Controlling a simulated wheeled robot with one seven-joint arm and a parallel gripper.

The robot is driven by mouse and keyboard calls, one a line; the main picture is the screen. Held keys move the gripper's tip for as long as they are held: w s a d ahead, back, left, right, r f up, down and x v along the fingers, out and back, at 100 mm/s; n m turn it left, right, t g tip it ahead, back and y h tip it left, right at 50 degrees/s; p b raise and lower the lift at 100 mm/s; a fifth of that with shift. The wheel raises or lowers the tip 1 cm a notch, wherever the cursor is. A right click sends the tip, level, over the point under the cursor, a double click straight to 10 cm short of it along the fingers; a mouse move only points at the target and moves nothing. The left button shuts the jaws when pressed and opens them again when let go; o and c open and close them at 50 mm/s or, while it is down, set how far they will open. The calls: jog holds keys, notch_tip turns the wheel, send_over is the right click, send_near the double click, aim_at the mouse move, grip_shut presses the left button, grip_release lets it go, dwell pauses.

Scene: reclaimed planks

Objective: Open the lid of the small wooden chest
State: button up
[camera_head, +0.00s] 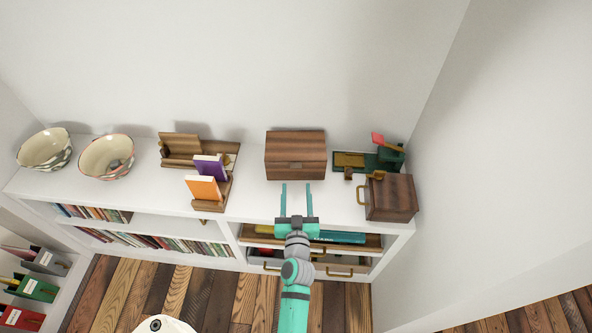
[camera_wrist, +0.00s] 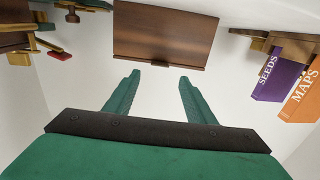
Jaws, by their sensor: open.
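The small wooden chest (camera_head: 295,152) sits on the white shelf top against the back wall, with its lid down. A small lip (camera_head: 296,165) shows at the middle of its front edge. In the wrist view the chest (camera_wrist: 163,35) is at the top middle, and its lip (camera_wrist: 160,64) is at its lower edge. My gripper (camera_head: 296,187) is open and empty, in front of the chest and apart from it. In the wrist view my gripper's fingertips (camera_wrist: 159,76) point toward the chest's front, with a gap between.
A wooden box with a brass handle (camera_head: 391,198) stands at the right front, and a green and brass device (camera_head: 378,158) behind it. Bookends with an orange book (camera_head: 202,188) and purple book (camera_head: 211,167) stand left. Two bowls (camera_head: 106,158) are farther left. The white top before the chest is clear.

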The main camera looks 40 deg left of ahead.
aim_at(296, 161)
jog(key=x, duration=0.9)
jog(key=shift+c, duration=0.6)
grip_shut()
jog(key=shift+r, duration=0.1)
jog(key=shift+r, duration=0.1)
